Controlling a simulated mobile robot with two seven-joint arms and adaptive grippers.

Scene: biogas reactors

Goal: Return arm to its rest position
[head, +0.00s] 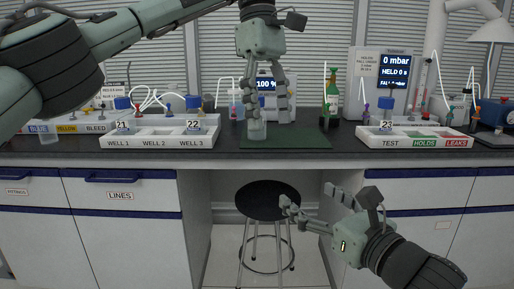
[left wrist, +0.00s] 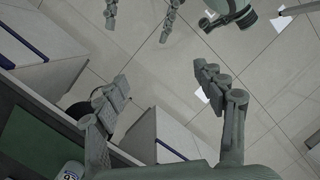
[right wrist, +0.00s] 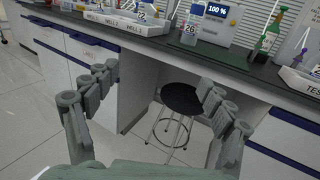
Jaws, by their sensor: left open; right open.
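My left gripper (head: 267,108) hangs fingers down in front of the green mat (head: 300,136) in the head view. Its fingers are apart. In the head view that bottle (head: 256,130) stands on the mat, partly hidden by the left fingers. My right gripper (head: 308,205) is open and empty, low in front of the counter near the stool. In the right wrist view my right gripper (right wrist: 158,90) has widely spread fingers.
The dark counter (head: 345,153) holds the wells tray (head: 160,143) at left and the test tray (head: 412,142) at right, with blue-capped bottles. A green bottle (head: 332,95) stands behind the mat. A black stool (head: 268,198) stands in the knee space.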

